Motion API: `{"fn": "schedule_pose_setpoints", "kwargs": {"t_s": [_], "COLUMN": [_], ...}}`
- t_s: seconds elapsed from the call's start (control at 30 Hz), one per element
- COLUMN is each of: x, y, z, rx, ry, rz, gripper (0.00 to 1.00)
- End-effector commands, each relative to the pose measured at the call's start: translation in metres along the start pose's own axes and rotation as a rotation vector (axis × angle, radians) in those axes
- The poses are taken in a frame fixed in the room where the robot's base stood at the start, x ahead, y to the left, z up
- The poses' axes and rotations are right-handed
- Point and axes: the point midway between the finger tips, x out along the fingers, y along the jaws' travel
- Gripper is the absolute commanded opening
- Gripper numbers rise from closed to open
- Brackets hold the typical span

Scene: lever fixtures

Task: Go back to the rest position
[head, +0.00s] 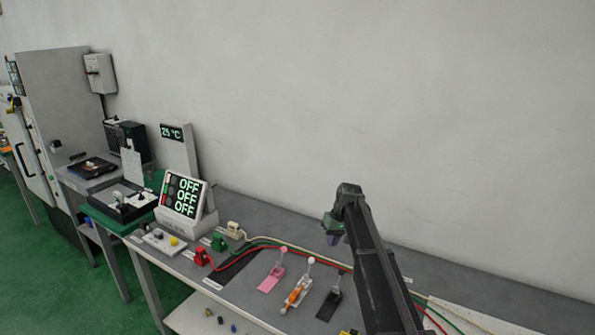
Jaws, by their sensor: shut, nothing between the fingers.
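My arm rises from the bottom right, in front of the bench. My gripper (333,239) is at its far upper end, small and partly hidden by the arm. It is shut and empty, above the bench and apart from the levers. The display box (185,196) reads OFF on three lines.
The grey bench (430,273) runs along a bare wall. Red and green cables (240,258) cross it from red and green plugs. A button box (160,241) sits at its left end. A temperature display (176,133), a black tray (122,201) and a grey cabinet (65,95) stand farther left.

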Motion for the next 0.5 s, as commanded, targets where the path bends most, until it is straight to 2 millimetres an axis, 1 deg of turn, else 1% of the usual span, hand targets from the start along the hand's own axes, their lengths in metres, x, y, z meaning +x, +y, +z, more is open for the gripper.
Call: {"fn": "schedule_pose_setpoints", "kwargs": {"t_s": [0.03,0.07,0.1,0.17,0.2,0.23,0.3,0.37,0.4,0.43,0.5], "x": [0.000,0.000,0.000,0.000,-0.001,-0.001,-0.002,-0.002,-0.002,-0.002,-0.002], "y": [-0.014,-0.020,-0.027,-0.037,-0.044,-0.048,-0.056,-0.061,-0.064,-0.065,-0.067], "z": [0.066,0.098,0.138,0.195,0.229,0.252,0.294,0.318,0.328,0.333,0.335], "rx": [0.054,0.091,0.136,0.190,0.217,0.232,0.248,0.245,0.242,0.240,0.236], "ry": [-0.011,-0.016,-0.022,-0.028,-0.031,-0.032,-0.035,-0.037,-0.038,-0.038,-0.038], "rz": [0.036,0.062,0.096,0.142,0.170,0.188,0.219,0.234,0.238,0.238,0.238], "gripper": [0.00,0.00,0.00,0.00,0.00,0.00,0.00,0.00,0.00,0.00,0.00]}}
